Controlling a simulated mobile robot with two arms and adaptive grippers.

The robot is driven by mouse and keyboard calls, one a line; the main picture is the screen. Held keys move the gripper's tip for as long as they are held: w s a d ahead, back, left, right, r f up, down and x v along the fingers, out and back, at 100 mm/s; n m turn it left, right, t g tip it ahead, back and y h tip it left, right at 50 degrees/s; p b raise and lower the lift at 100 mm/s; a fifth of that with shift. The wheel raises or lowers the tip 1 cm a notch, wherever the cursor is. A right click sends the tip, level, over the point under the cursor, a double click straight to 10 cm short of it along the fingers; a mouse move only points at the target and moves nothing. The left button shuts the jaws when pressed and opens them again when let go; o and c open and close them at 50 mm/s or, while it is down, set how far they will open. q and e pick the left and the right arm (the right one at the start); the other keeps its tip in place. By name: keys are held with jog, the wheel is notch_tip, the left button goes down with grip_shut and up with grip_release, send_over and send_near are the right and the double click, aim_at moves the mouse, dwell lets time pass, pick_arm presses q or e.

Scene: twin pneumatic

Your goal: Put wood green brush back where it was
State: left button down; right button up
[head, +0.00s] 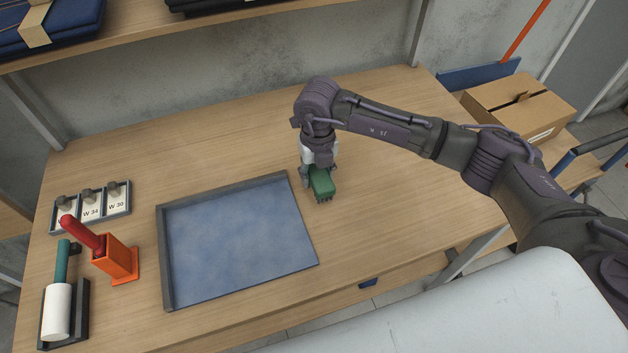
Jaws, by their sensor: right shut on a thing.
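The green brush (321,183) is at the right of the blue panel, with its dark bristles pointing down. My right gripper (319,170) comes down from above and is shut on the brush. The bristles are at or just above the wooden table (400,200); I cannot tell if they touch it. The gripper's fingers hide part of the brush. My left gripper is not in view.
A blue panel in a dark frame (163,255) lies left of the brush. An orange holder (118,260) with a red-handled tool, a white roller (58,310) in a dark stand and a tray of labelled weights (128,208) stand at left. The table's back is clear.

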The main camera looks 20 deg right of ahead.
jog(key=shift+w+a+f, duration=0.1)
jog(key=shift+a+f, duration=0.1)
jog(key=shift+a, duration=0.15)
notch_tip(320, 180, down, 3)
jog(key=shift+f+p, duration=0.1)
jog(key=shift+p, duration=0.55)
jog(key=shift+f, duration=0.45)
jog(key=shift+f, duration=0.1)
jog(key=o, duration=1.1)
